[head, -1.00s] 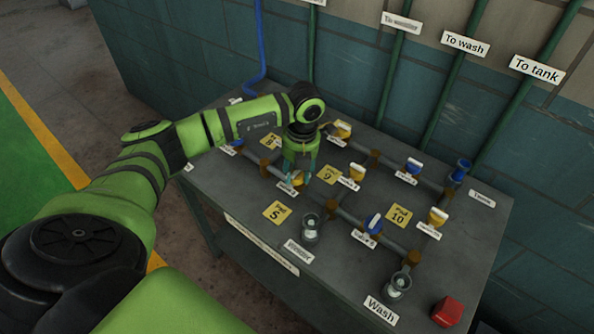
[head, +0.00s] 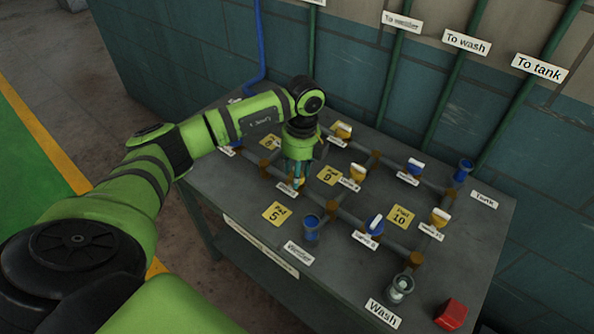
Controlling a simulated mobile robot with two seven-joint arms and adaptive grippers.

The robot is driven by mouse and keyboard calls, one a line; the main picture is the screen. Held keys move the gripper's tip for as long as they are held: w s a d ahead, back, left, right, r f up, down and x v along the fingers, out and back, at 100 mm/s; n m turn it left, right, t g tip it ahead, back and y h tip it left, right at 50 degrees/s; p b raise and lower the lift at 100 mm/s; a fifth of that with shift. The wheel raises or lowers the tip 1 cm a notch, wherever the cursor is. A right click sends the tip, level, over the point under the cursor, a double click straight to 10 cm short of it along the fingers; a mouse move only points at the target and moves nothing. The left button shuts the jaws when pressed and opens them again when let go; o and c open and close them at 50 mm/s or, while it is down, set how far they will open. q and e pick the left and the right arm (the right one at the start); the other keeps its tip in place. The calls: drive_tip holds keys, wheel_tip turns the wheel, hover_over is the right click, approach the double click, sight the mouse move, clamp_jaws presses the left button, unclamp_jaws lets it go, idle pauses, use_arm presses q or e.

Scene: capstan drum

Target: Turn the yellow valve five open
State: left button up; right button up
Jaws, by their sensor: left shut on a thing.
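My left gripper (head: 298,180) points down over the left part of the pipework and is shut on the yellow valve handle (head: 298,184) beside Pad 5. The fingers hide most of this handle, so I cannot tell its exact angle. The yellow Pad 5 tag (head: 277,212) lies on the bench just in front of it. The label by the valve (head: 287,190) is too small to read surely. My right gripper is not in view.
The grey bench (head: 232,200) carries other yellow valves (head: 440,217) and blue valves (head: 375,224) close by. A blue-filled cup (head: 311,229), a pale Wash cup (head: 399,288), a blue Tank cup (head: 462,171) and a red block (head: 451,314) stand on it.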

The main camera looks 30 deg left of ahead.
use_arm(q)
drive_tip(key=n, duration=0.3)
drive_tip(key=shift+n+p, duration=0.3)
drive_tip(key=shift+n+h+p, duration=0.3)
drive_tip(key=shift+n+p, duration=0.05)
drive_tip(key=shift+n, duration=1.35)
drive_tip(key=o, duration=1.1)
drive_tip(key=shift+o, duration=0.2)
drive_tip(key=shift+w+a+r, duration=0.1)
drive_tip(key=shift+r, duration=0.05)
wheel_tip(320, 180, up, 12)
drive_tip(key=shift+w, duration=0.4)
